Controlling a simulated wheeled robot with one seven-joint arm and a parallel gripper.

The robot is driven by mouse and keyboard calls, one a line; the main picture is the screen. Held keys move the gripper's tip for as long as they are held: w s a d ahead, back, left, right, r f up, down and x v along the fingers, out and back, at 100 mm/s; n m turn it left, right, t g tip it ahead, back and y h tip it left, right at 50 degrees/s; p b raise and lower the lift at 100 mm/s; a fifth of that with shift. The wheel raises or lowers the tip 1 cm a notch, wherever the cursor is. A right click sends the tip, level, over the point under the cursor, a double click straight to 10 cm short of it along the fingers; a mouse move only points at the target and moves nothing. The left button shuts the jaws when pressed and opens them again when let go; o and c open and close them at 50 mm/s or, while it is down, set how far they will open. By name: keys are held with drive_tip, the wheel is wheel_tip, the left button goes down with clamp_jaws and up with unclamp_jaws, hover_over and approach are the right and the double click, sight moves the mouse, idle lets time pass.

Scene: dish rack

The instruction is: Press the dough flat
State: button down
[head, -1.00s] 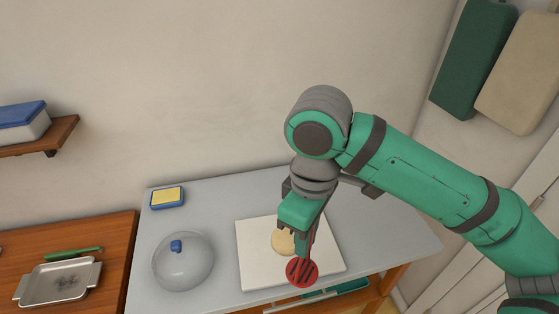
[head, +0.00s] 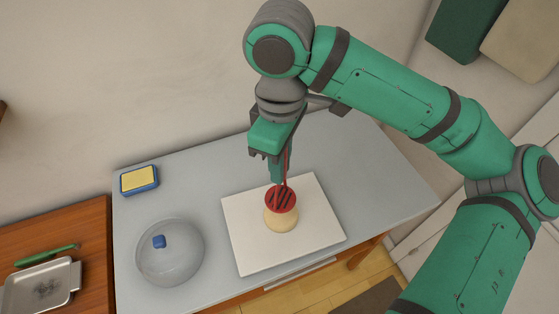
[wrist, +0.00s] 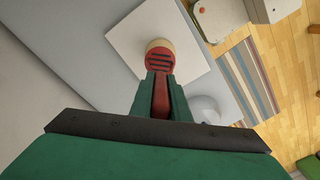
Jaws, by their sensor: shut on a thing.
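The pale dough (head: 281,221) is a round lump on the white board (head: 245,245); it also shows in the wrist view (wrist: 157,43). My gripper (head: 277,178) is shut on the handle of a red masher (head: 280,199) with a dark slotted head. The masher (wrist: 160,64) covers part of the dough in both views. I cannot tell whether its head touches the dough or hangs just above it. The gripper fingers (wrist: 161,95) lie on both sides of the red handle.
A yellow and blue sponge (head: 139,181) lies at the back left of the grey table (head: 205,175). A metal tray (head: 40,288) and a green-handled tool (head: 45,254) are on the wooden counter at left.

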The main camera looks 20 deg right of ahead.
drive_tip(key=shift+s+f, duration=0.1)
drive_tip(key=shift+f, duration=2.4)
drive_tip(key=shift+f, duration=1.6)
drive_tip(key=shift+r, duration=0.15)
drive_tip(key=shift+a+r, duration=0.55)
drive_tip(key=shift+r, duration=0.05)
